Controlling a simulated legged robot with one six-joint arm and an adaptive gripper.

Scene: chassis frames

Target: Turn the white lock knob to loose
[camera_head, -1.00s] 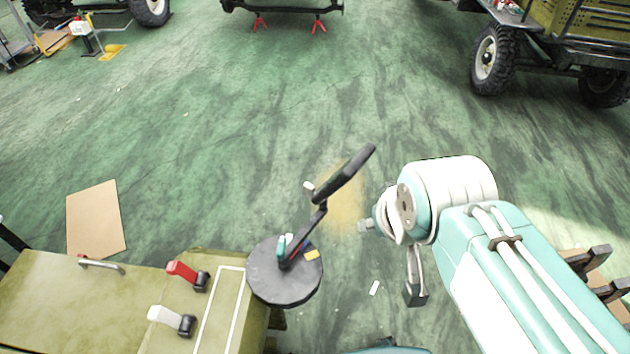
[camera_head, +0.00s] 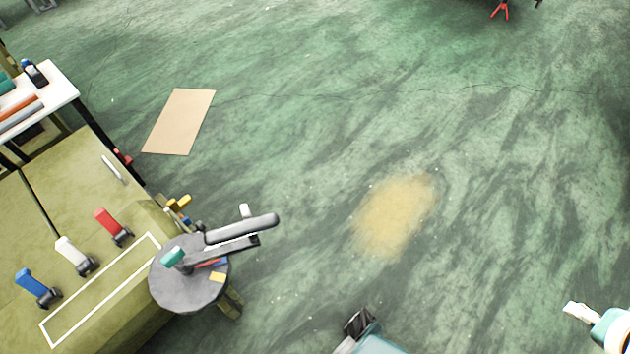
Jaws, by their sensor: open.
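A small white knob (camera_head: 245,211) sticks up behind a hinged dark arm (camera_head: 242,228). The arm stands on a round dark grey disc (camera_head: 190,285) at the panel's right end. How the knob is turned is too small to tell. A white lever (camera_head: 72,254) is on the olive panel, between a red lever (camera_head: 110,225) and a blue lever (camera_head: 38,287). My gripper's fingers are not visible.
The olive panel (camera_head: 50,185) fills the lower left, with a white shelf (camera_head: 62,88) behind it. A brown board (camera_head: 180,122) lies on the green floor. A yellowish patch (camera_head: 395,215) marks the floor. The floor between the disc and my arm is mostly clear.

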